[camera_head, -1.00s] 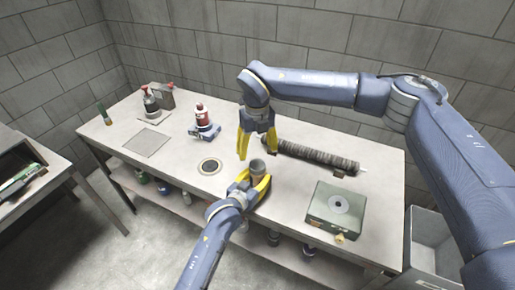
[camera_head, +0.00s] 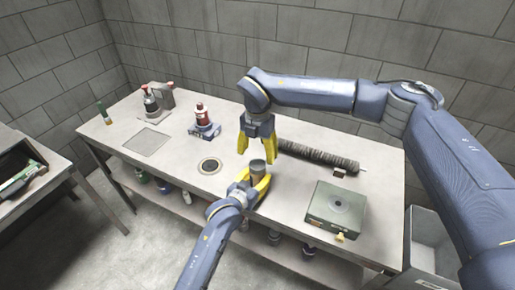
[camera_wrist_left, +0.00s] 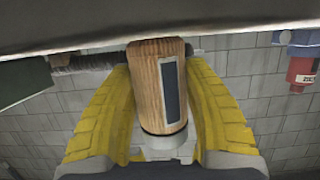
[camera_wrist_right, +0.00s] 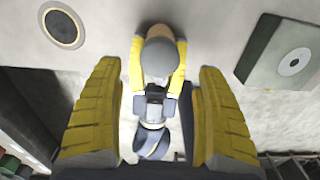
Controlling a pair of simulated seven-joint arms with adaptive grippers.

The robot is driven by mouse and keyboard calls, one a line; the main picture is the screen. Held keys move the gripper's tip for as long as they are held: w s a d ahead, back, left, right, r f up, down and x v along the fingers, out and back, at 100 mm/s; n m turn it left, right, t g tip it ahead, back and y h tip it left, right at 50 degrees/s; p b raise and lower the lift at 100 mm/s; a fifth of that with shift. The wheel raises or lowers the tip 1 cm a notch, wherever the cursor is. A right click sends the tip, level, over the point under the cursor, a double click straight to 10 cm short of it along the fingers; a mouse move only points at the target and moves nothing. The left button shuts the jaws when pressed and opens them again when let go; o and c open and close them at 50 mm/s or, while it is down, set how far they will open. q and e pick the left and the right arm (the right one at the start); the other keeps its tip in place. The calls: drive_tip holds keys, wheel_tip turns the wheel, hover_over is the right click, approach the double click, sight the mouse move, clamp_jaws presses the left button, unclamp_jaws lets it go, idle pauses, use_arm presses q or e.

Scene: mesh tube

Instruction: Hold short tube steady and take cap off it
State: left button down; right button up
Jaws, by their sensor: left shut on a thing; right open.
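The short tube (camera_wrist_left: 157,85) is tan with a dark rectangular panel. My left gripper (camera_head: 255,180) is shut on it, with yellow fingers on both sides, above the table's front edge. The grey cap (camera_head: 256,167) is on the tube's upper end; in the right wrist view the cap (camera_wrist_right: 159,58) lies ahead of my right gripper, roughly centred. My right gripper (camera_head: 257,157) is open and empty just above and behind the cap, pointing down, with a visible gap to it in the right wrist view. Most of the tube is hidden by the left fingers in the head view.
A long dark mesh tube (camera_head: 318,154) lies at the back right of the table (camera_head: 180,180). A green box (camera_head: 336,208) sits at the right. A round dark disc (camera_head: 209,165), a red bottle (camera_head: 201,116) and a flat plate (camera_head: 147,142) are at the left.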

sight(258, 164)
use_arm(q)
drive_tip(key=shift+f, duration=0.2)
use_arm(e)
drive_tip(key=shift+f, duration=3.05)
drive_tip(key=shift+c, duration=0.5)
drive_tip(key=c, duration=1.3)
drive_tip(key=n, duration=0.4)
drive_tip(key=shift+n, duration=0.4)
drive_tip(key=n, duration=0.4)
drive_tip(key=shift+n, duration=0.4)
drive_tip(key=n, duration=0.9)
drive_tip(key=shift+n, duration=0.3)
